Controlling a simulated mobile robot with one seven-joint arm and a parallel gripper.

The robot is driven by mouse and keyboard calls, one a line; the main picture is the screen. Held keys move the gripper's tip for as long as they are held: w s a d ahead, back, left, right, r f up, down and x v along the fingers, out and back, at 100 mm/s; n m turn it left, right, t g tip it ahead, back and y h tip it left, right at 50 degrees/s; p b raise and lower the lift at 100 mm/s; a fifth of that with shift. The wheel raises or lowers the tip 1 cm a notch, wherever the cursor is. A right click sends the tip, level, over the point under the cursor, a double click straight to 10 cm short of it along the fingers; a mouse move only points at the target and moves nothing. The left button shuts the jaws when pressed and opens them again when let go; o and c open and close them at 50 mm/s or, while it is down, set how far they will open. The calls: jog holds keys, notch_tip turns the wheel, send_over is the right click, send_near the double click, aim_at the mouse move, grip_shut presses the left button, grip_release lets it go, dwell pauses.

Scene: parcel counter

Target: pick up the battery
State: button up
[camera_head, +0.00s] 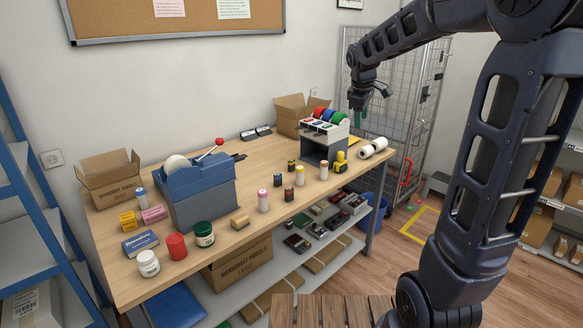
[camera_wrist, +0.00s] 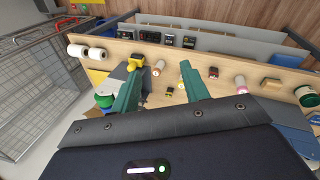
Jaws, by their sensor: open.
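My gripper (camera_head: 382,91) is high above the counter's right end, apart from both. In the wrist view its green fingers (camera_wrist: 160,68) are spread and empty.
The grey rack of coloured rolls (camera_head: 323,141) and a yellow stamp-like object (camera_head: 341,163) are at the right. A large blue-grey dispenser (camera_head: 203,196) stands left.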

jog(key=w+a+f+n, duration=0.4)
jog(key=w+a, duration=0.2)
jog(key=w, duration=0.4)
jog(key=n+h, duration=0.2)
jog(key=n, duration=1)
send_over(291, 160)
jog(key=s+a, duration=0.2)
notch_tip(291, 160, down, 22)
jog(key=x, duration=1)
jog(key=shift+s+a+f, duration=0.1)
jog(key=shift+s+f, duration=0.15)
jog(key=shift+f, duration=0.05)
grip_shut()
